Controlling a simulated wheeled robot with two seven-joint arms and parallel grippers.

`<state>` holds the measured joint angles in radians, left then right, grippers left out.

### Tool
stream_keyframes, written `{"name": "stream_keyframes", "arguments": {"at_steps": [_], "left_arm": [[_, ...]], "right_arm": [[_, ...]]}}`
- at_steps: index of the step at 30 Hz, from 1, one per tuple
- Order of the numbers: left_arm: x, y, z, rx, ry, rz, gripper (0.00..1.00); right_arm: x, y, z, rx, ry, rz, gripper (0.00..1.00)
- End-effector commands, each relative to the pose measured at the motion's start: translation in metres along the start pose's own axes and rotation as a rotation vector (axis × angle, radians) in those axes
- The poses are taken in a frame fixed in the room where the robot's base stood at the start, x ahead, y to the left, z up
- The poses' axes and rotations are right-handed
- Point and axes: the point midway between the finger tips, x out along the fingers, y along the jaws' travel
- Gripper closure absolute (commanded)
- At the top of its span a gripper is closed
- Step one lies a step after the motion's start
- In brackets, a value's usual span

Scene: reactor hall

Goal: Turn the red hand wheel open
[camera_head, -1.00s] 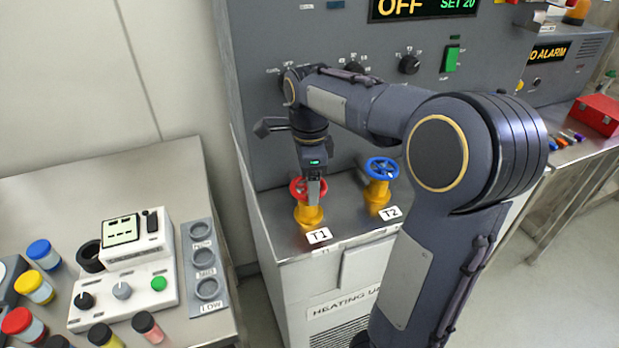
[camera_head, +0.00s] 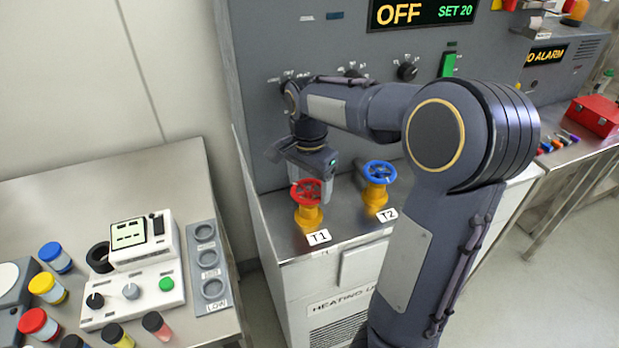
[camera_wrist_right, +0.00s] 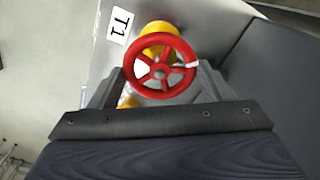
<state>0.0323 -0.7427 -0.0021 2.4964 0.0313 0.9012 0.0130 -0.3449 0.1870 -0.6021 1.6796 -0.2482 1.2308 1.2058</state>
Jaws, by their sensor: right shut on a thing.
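The red hand wheel (camera_head: 307,192) sits on a yellow valve body (camera_head: 308,218) behind the T1 label (camera_head: 319,237), on the steel ledge of the heating unit. My right gripper (camera_head: 308,185) reaches down from above, its fingers at the wheel. In the right wrist view the red wheel (camera_wrist_right: 161,66) lies between the two grey fingers of the right gripper (camera_wrist_right: 158,84), which are shut on its rim from both sides. A white mark shows on the rim near the right finger. My left gripper is not in view.
A blue hand wheel (camera_head: 380,172) on a yellow valve stands close to the right, by the T2 label (camera_head: 388,215). The grey panel with knobs and an OFF display (camera_head: 398,13) rises behind. A side table (camera_head: 150,180) with jars and a control box stands at left.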

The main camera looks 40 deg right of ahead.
Motion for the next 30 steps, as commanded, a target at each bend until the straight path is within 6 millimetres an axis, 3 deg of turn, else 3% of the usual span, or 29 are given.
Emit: {"name": "stream_keyframes", "arguments": {"at_steps": [18,30], "left_arm": [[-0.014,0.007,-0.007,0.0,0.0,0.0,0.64],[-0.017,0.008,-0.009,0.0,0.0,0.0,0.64]], "right_arm": [[-0.001,-0.001,0.0,-0.56,0.0,-0.001,0.51],[-0.001,-0.002,0.0,-0.764,0.0,0.0,0.51]]}}
